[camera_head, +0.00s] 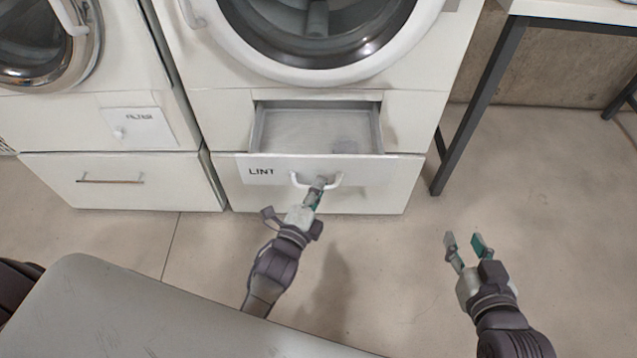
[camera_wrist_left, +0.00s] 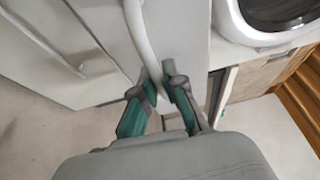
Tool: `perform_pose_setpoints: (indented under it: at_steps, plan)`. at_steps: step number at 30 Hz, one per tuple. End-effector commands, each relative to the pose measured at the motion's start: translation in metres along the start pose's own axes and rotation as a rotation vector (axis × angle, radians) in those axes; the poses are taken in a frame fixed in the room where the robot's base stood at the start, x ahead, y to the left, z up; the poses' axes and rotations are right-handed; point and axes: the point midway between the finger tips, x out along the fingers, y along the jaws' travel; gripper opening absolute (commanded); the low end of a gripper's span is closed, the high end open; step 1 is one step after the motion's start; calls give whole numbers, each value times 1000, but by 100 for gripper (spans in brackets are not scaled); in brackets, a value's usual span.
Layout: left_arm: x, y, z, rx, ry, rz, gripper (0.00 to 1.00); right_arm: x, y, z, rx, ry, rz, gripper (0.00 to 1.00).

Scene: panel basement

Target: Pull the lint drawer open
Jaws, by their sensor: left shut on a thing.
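The lint drawer (camera_head: 265,182) is a white front marked LINT below the round door of the right machine. It stands partly open, and its grey inside (camera_head: 300,130) shows from above with a small grey patch of what looks like lint at its right. My left gripper (camera_head: 319,184) is shut on the drawer's white curved handle (camera_head: 300,180). In the left wrist view the handle (camera_wrist_left: 138,35) runs down between the two fingers (camera_wrist_left: 160,92). My right gripper (camera_head: 467,247) is open and empty, above the floor to the right of the drawer.
A second white machine stands at left, with a panel marked FILTER (camera_head: 140,126) and a lower drawer with a metal bar handle (camera_head: 110,181). A table with dark legs (camera_head: 480,105) stands at right. The floor (camera_head: 400,290) before the machines is clear.

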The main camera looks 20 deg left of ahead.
Motion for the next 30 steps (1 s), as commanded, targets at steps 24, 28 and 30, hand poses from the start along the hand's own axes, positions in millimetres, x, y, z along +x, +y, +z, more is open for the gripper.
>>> perform_pose_setpoints:
  at_steps: [24,28,30]
  plan:
    - [-12,2,0,0,0,4,36,0,0,-1,0,2,0,40]
    - [-37,2,0,0,-1,5,36,0,0,-1,0,3,0,40]
    - [-52,2,0,1,-1,6,36,0,0,-1,0,3,0,40]
